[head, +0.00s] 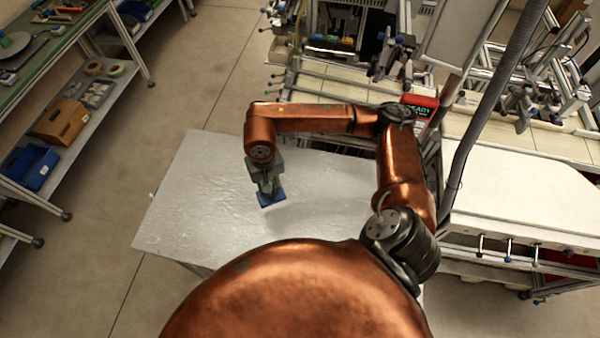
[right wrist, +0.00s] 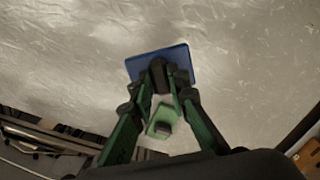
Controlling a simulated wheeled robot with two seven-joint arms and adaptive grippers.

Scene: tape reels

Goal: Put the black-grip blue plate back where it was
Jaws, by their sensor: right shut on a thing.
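The blue plate (head: 275,199) is a small flat square with a black grip standing up from its middle. My right gripper (head: 267,187) comes down over it above the grey-white table top (head: 190,215), left of the table's middle in the head view. In the right wrist view the plate (right wrist: 142,66) lies beyond the fingertips, and the green and black fingers of the gripper (right wrist: 163,84) are shut on the black grip (right wrist: 158,72). I cannot tell whether the plate touches the table. My left gripper is not in view.
The table top around the plate is bare. A shelf at the left holds a blue bin (head: 30,168), a brown box (head: 60,122) and tape rolls (head: 116,71). A workbench (head: 530,195) with frames stands at the right, and a red box (head: 420,103) is behind my arm.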

